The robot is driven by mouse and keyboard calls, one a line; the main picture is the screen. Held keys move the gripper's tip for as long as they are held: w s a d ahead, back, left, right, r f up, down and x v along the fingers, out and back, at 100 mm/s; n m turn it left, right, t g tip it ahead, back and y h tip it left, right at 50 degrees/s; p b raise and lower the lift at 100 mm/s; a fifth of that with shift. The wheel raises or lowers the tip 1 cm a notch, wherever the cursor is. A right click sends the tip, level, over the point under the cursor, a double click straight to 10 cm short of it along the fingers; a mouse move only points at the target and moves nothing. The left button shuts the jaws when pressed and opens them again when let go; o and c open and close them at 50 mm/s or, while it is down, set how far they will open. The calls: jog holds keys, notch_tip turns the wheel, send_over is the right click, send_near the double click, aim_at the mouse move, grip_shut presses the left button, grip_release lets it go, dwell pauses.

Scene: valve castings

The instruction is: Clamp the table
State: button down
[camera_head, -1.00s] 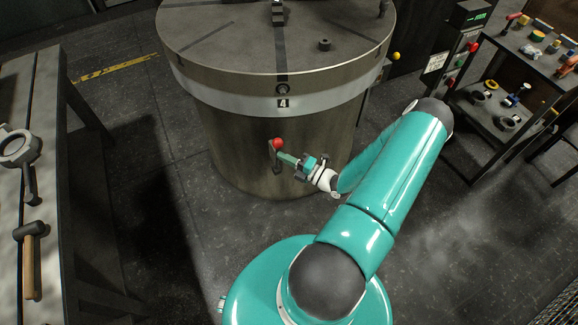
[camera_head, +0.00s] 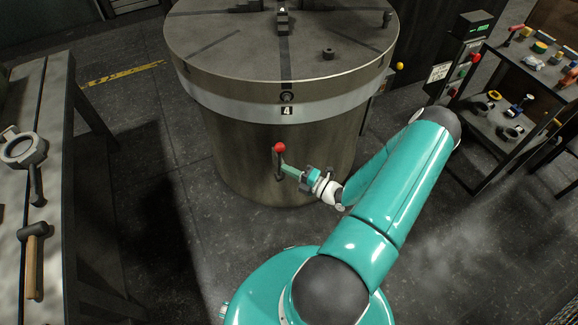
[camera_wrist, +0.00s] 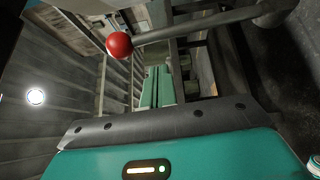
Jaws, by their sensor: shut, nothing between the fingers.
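The round metal table (camera_head: 235,45) stands in front of me on a wide drum with a number 4 plate on its rim. A clamp lever with a red ball knob (camera_head: 279,147) is on the drum's front side, its ball uppermost. My gripper (camera_head: 289,169) is shut and empty, beside the lever's lower part just below the ball. In the wrist view the red ball (camera_wrist: 119,45) and the lever's grey rod (camera_wrist: 195,28) lie beyond my shut green fingers (camera_wrist: 157,88). I cannot tell whether the fingers touch the lever.
A workbench (camera_head: 55,160) with a ring-headed tool (camera_head: 25,150) and a mallet (camera_head: 32,260) stands at left. A shelf rack (camera_head: 490,130) with small parts and a control box (camera_head: 462,55) stand at right. Dark floor lies around the drum.

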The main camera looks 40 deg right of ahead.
jog(key=v, duration=1)
jog(key=shift+s+a+f, duration=0.15)
jog(key=shift+s, duration=0.2)
jog(key=w+a+r+n+g+y, duration=0.25)
jog(key=a+r+n+g, duration=0.55)
jog(key=r+n, duration=0.45)
jog(key=w+a+r+n+g+y, duration=0.1)
jog(key=w+a+r+n+g, duration=0.2)
jog(key=a+r+n+g, duration=0.95)
jog(key=s+a+r+n+t+h, duration=0.3)
jog(key=r+n, duration=0.5)
jog(key=n, duration=0.4)
jog(key=s+a+r+n+t+h, duration=0.4)
jog(key=r+n, duration=0.5)
jog(key=n, duration=0.4)
jog(key=shift+a+t+h, duration=0.2)
jog(key=shift+t+h, duration=0.55)
jog(key=shift+h, duration=0.4)
